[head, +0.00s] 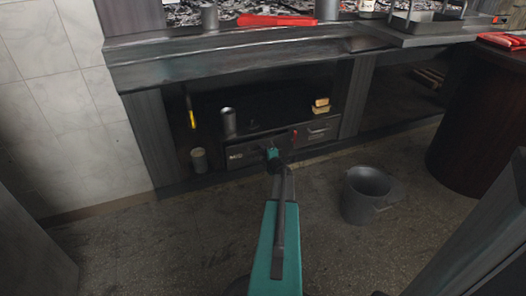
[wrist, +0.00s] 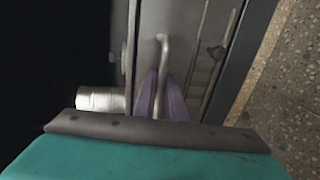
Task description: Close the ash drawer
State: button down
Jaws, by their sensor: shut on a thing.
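The ash drawer (head: 240,157) is a dark front with pale lettering, low under the grill counter in the head view. My gripper (head: 272,154) is at the right part of this front, and my arm hides some of it. In the wrist view, my gripper's purple fingers (wrist: 161,100) are shut on a bent metal bar handle (wrist: 162,50), in front of a grey metal panel. I cannot tell how far the drawer stands out.
A second drawer front (head: 317,131) is to the right, with yellowish blocks (head: 321,106) above it. A metal cylinder (head: 229,122) stands above the ash drawer. A small can (head: 199,160) is at left. A grey bucket (head: 366,194) stands on the floor right of my arm.

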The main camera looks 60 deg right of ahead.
aim_at(260, 154)
jog(key=shift+r+p+x, duration=0.2)
jog(key=shift+p+x, duration=0.15)
jog(key=shift+x, duration=0.7)
jog(key=shift+r+p+x, duration=0.2)
jog(key=shift+p+x, duration=0.15)
jog(key=shift+x, duration=0.65)
jog(key=shift+w+d+r, duration=0.1)
jog(key=c, duration=2.1)
grip_release()
jog(key=shift+p+v, duration=1.9)
jog(key=shift+v, duration=5.1)
